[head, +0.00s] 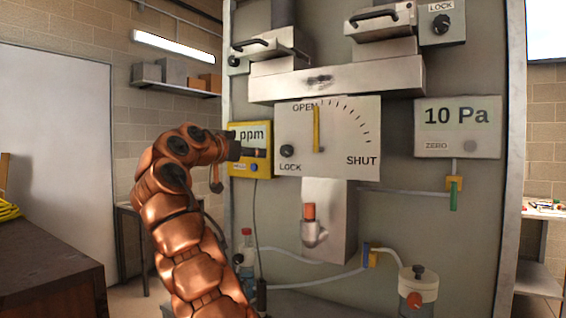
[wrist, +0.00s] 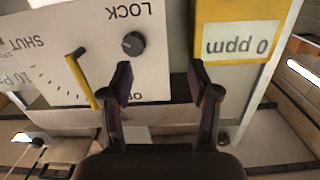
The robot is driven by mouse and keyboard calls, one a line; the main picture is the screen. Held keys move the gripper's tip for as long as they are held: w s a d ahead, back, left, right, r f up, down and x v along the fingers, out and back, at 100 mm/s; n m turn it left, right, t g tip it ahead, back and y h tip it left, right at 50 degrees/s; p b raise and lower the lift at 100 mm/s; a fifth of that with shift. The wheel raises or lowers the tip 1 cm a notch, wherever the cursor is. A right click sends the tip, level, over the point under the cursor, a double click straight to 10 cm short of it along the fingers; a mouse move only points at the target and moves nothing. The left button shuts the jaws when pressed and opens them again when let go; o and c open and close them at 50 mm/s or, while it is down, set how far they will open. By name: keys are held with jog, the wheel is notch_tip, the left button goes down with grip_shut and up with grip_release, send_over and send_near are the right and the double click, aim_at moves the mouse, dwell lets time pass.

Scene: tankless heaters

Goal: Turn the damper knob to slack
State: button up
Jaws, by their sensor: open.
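A white damper plate (head: 345,145) carries a yellow lever (head: 316,128) that stands upright, near OPEN on a scale running to SHUT. A small round black knob (head: 287,151) sits at the plate's lower left, above the word LOCK. In the wrist view, which is upside down, the plate (wrist: 60,30), lever (wrist: 82,80) and knob (wrist: 133,43) show at the upper left. My gripper (wrist: 162,78) is open and empty. The knob is just beyond the left fingertip, outside the gap between the fingers. In the head view my gripper (head: 250,152) is left of the knob, before a yellow meter.
The yellow ppm meter (head: 239,133) is beside the plate; the wrist view shows it reading 0 ppm (wrist: 238,42). A 10 Pa gauge (head: 457,127) is at right. Other LOCK knobs (head: 441,24) sit higher. A red-handled valve (head: 310,222) and hoses are below.

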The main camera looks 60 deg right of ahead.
aim_at(284, 152)
jog(key=s+d+m, duration=0.1)
jog(key=d, duration=0.2)
jog(key=s+d+m, duration=0.1)
jog(key=d, duration=0.2)
jog(key=s+d+h+p, duration=0.1)
jog(key=s+d, duration=0.1)
jog(key=d, duration=0.1)
jog(key=shift+m+g, duration=0.3)
jog(key=shift+m, duration=0.1)
jog(key=shift+d, duration=0.6)
jog(key=c, duration=1.2)
jog(key=shift+o, duration=0.2)
